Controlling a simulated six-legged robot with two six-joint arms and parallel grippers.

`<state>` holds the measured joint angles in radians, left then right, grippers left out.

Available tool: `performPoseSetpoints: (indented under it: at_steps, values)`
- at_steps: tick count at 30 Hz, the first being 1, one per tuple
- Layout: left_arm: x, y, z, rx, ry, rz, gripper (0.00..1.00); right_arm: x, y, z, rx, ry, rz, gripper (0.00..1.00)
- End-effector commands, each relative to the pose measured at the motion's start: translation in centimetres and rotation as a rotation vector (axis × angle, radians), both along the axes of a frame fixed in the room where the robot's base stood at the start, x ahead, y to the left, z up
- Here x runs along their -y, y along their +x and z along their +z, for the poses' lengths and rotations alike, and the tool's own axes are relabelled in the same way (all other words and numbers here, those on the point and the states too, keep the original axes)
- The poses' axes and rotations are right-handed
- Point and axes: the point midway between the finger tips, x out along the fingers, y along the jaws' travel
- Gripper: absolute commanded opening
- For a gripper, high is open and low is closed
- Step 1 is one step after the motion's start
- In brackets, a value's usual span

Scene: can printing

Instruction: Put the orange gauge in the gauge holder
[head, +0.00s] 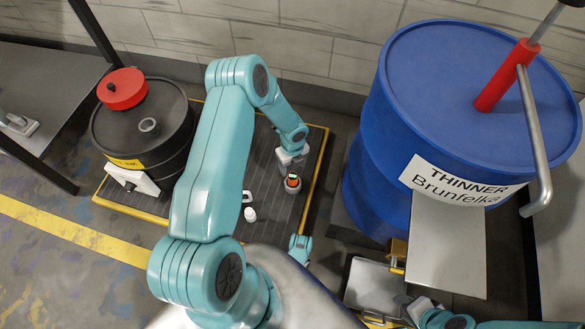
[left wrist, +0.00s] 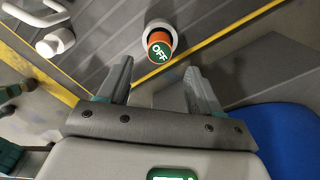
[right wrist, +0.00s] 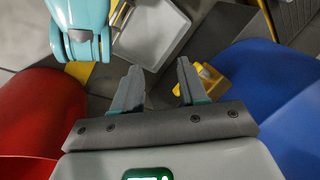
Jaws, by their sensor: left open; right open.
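The orange gauge (head: 293,181) has a dark and green top and stands on the dark grated platform. In the left wrist view the orange gauge (left wrist: 159,47) shows a green face reading OFF and sits inside a white round collar (left wrist: 172,33), which looks like the gauge holder. My left gripper (head: 289,166) is above and close to the gauge. In the left wrist view its open, empty fingers (left wrist: 157,78) are just short of the gauge, which lies beyond the tips. My right gripper (right wrist: 154,75) is open and empty, near a grey tray.
A white handled part (head: 249,212) stands on the yellow-edged platform (head: 318,160). A black drum with a red cap (head: 123,88) is at left. A blue THINNER drum (head: 390,130) is at right. A grey tray (right wrist: 150,32) and a yellow part (right wrist: 209,80) show near my right gripper.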

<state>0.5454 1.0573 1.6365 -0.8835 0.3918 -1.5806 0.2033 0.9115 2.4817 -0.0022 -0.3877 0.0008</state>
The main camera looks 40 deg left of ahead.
Motion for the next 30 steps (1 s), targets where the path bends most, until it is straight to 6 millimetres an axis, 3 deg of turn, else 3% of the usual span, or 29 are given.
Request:
performPoseSetpoints:
  at_steps: [1,3,8,30]
  values:
    - [0.0,0.1,1.7,0.001,0.001,0.0,0.64,-0.1,-0.4,1.1,-0.012,0.002,0.001,0.43]
    - [0.0,0.0,2.8,0.001,0.001,0.0,0.64,-0.2,-0.9,1.6,-0.029,0.006,0.003,0.43]
    - [0.0,0.0,4.2,0.001,0.0,-0.001,0.64,-0.3,-1.5,2.2,-0.049,0.009,0.006,0.43]
    - [0.0,0.0,4.4,0.001,0.0,0.0,0.64,-0.3,-1.6,2.2,-0.053,0.01,0.007,0.43]
